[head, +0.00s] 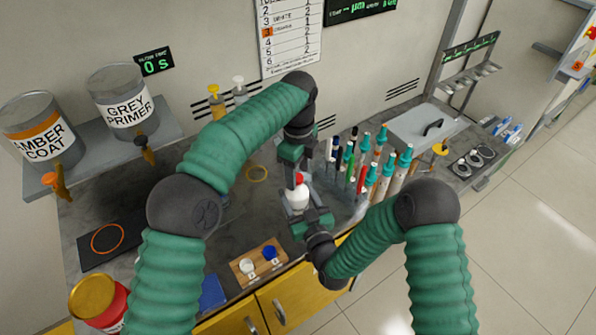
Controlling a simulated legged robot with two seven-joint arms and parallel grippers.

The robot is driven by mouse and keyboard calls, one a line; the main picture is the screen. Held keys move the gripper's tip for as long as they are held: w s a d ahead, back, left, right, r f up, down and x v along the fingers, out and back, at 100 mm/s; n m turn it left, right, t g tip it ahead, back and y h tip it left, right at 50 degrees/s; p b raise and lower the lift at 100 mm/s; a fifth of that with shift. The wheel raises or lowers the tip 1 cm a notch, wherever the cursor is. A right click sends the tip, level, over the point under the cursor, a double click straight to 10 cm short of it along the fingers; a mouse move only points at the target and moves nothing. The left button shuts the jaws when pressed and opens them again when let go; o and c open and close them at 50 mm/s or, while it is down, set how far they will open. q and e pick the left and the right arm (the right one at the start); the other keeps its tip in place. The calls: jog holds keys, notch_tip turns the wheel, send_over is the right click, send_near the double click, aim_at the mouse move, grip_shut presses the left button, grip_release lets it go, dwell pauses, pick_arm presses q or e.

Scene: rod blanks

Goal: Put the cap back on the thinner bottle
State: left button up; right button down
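A white bottle (297,198) stands near the middle of the bench, with a red cap (299,178) at its top. From this angle I cannot tell whether the cap is seated on the bottle or just above it. My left gripper (297,174) points down from above, its fingers at the red cap and seemingly closed on it. My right gripper (306,212) reaches in from the front right, low beside the white bottle. Its fingertips are partly hidden, and I cannot tell whether they touch the bottle.
A wooden board (240,271) with a white and a blue piece lies at the front edge. Several teal-topped tubes and markers (372,175) stand to the right. Paint cans (123,100) sit on the left shelf. A dark mat (97,250) lies at the left.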

pick_arm(q)
notch_tip(320, 180, up, 7)
jog(key=shift+r, duration=0.2)
pick_arm(e)
jog(key=shift+d, duration=0.1)
dwell(0.4)
jog(key=shift+c, duration=1.8)
grip_release()
jog(key=shift+w, duration=0.1)
pick_arm(q)
jog(key=shift+f+b, duration=0.65)
notch_tip(320, 180, up, 4)
jog(key=p, duration=0.3)
jog(key=shift+d+f+p, duration=0.1)
jog(key=shift+p, duration=0.3)
pick_arm(e)
jog(key=v, duration=1.7)
